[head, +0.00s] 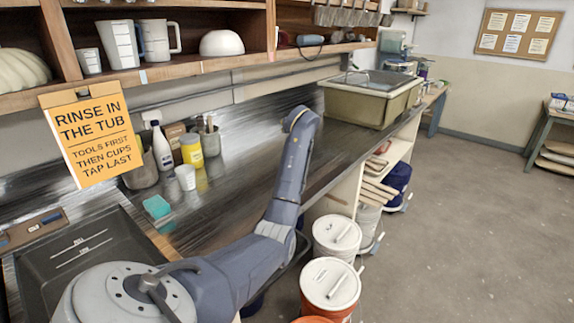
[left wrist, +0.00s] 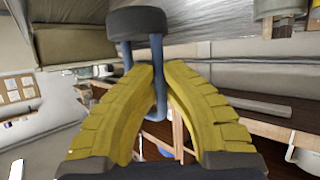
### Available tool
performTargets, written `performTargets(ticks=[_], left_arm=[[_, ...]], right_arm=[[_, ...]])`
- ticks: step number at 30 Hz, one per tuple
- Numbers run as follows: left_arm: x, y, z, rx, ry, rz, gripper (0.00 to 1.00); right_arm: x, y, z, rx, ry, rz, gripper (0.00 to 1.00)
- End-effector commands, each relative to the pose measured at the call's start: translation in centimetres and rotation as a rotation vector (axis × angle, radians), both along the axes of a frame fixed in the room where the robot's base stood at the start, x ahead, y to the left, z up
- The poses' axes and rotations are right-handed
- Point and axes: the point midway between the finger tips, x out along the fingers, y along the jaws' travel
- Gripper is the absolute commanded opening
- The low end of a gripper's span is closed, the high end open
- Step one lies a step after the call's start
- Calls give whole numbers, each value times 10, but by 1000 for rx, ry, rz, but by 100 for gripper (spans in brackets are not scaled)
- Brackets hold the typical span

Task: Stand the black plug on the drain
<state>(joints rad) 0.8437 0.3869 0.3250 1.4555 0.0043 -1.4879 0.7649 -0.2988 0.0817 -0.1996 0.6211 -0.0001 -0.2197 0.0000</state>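The black plug (left wrist: 137,22) shows at the top of the left wrist view as a dark disc with a blue loop handle (left wrist: 157,85). My left gripper (left wrist: 160,72) has its yellow fingers closed on both sides of this blue handle, and the disc is beyond the fingertips, held in the air. In the head view an arm of mine reaches over the counter, but no gripper or plug shows there. My right gripper is not in view. No drain is visible. A dark basin (head: 85,262) at the lower left is partly covered by my arm.
An olive tub (head: 362,106) stands at the counter's far end. Bottles (head: 162,150), a white cup (head: 185,178) and a teal sponge (head: 157,206) stand near the wall. An orange sign (head: 92,137) hangs from the shelf. Lidded buckets (head: 330,284) stand on the floor. The mid-counter is mostly clear.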

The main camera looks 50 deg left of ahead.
Motion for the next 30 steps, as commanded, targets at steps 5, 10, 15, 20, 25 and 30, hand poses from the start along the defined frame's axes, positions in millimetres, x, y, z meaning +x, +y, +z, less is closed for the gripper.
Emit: performTargets(ticks=[5,10,15,20,25,30], left_arm=[[-11,51,19,-2,-1,86,0],[-18,74,25,-1,0,127,0],[-21,81,9,0,3,140,0],[-21,81,-27,1,4,139,0],[-22,81,-65,1,4,138,0],[-21,81,-98,1,4,138,0]], right_arm=[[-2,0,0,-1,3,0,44],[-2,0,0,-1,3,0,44],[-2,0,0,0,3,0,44],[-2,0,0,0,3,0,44],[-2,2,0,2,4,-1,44],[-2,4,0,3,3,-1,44]])
